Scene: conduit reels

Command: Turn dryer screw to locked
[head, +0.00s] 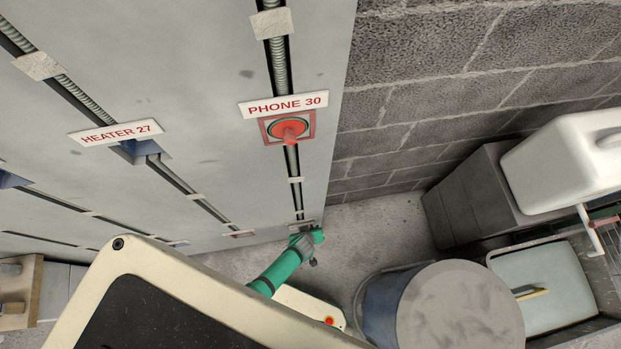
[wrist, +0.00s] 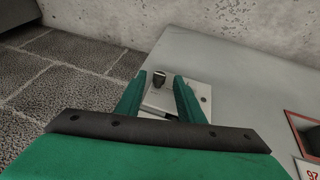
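No label reading dryer is legible in either view. In the wrist view, a dark knob-like screw (wrist: 159,78) with a pale top stands on a small white plate (wrist: 165,100) on the grey panel. I cannot tell whether this is the dryer screw or which way it is turned. My gripper (wrist: 160,76) is open, its two green fingers apart. The screw shows between the fingertips; contact is not visible. The fingers hide part of the plate. In the head view, my green arm (head: 280,270) reaches to the panel's lower end, where the fingers are too small to make out.
The grey panel (head: 215,60) carries conduits, a HEATER 27 label (head: 116,132), and a PHONE 30 label (head: 284,104) above a red knob (head: 289,130). A block wall (head: 430,90) adjoins. A drum (head: 455,310), white jerrycan (head: 565,165) and grey crate (head: 600,335) stand at right.

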